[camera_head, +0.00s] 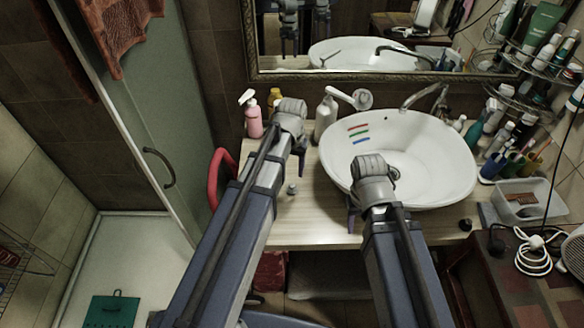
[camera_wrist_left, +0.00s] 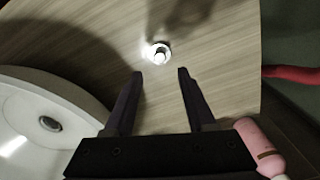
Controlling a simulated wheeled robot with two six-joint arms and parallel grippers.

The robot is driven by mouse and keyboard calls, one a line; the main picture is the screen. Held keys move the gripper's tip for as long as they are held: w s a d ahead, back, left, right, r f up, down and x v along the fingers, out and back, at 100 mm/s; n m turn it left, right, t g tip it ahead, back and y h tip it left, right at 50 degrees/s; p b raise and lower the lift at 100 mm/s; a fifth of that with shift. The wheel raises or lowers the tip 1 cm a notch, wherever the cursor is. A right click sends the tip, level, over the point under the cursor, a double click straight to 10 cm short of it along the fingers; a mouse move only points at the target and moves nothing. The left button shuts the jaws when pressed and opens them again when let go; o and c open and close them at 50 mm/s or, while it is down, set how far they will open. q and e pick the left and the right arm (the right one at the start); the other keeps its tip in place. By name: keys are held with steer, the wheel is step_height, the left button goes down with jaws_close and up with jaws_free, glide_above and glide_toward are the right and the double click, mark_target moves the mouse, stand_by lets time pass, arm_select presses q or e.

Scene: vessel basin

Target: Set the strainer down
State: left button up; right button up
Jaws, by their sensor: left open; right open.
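The strainer (camera_head: 292,189) is a small shiny metal piece on the wooden counter, left of the white basin (camera_head: 440,150). In the left wrist view the strainer (camera_wrist_left: 157,53) sits just beyond my fingertips, roughly centred between them and not held. My left gripper (camera_head: 301,150) is open and empty above the counter; its two dark fingers (camera_wrist_left: 160,72) show spread apart. My right gripper (camera_head: 351,215) is open at the basin's front edge, with its fingers partly hidden by its wrist. The basin's drain (camera_wrist_left: 48,124) shows in the left wrist view.
A pink bottle (camera_head: 253,120) and a white dispenser (camera_head: 325,117) stand at the counter's back. A red curved object (camera_head: 217,175) is at its left edge. Bottles and a clear tray (camera_head: 522,200) crowd the right. The counter (camera_head: 310,225) is bare around the strainer.

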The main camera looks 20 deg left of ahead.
arm_select(q)
step_height(320, 180, up, 5)
steer(key=p, duration=0.4)
steer(key=s+d+m+y, duration=0.1)
steer(key=s+d+m, duration=0.2)
steer(key=s+d, duration=0.7)
steer(key=s, duration=0.4)
steer(key=shift+s+d, duration=0.2)
steer(key=shift+d, duration=0.05)
